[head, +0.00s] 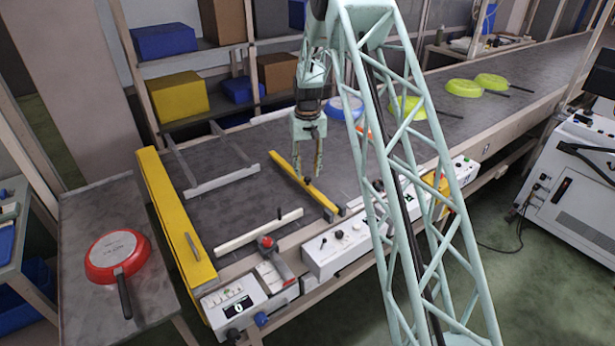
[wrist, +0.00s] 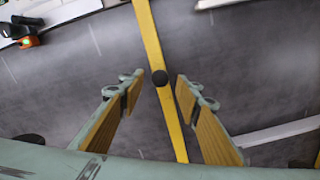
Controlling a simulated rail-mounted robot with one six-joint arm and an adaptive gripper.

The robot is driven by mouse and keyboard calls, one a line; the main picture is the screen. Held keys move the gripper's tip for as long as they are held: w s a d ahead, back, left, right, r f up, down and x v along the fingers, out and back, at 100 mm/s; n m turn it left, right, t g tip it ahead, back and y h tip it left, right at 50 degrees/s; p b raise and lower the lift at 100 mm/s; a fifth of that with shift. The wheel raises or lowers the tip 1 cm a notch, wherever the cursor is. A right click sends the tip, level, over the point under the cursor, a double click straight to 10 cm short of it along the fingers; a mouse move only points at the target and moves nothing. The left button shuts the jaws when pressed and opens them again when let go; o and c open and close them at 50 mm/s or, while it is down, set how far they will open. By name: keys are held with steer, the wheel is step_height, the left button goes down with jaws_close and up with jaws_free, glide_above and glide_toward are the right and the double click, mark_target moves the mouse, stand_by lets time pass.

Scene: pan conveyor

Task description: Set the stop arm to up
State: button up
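The stop arm appears to be the yellow bar (head: 325,202) with a black knob, lying low across the grey conveyor belt in the head view. It also crosses the wrist view from top to bottom (wrist: 150,38). Its black knob (wrist: 160,77) shows between my fingertips in the wrist view. My gripper (head: 307,172) points down over the bar, and its fingers are apart with nothing held; it also shows in the wrist view (wrist: 161,78). I cannot tell whether the fingertips reach down beside the knob.
White guide bars (head: 258,230) lie on the belt. A yellow end barrier (head: 178,222) and control boxes (head: 335,248) edge the conveyor. A red pan (head: 117,252) sits on the left side table. Green pans (head: 464,88) and a blue pan (head: 345,107) are farther up the belt.

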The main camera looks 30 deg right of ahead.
steer(key=shift+f, duration=1.2)
jaws_close()
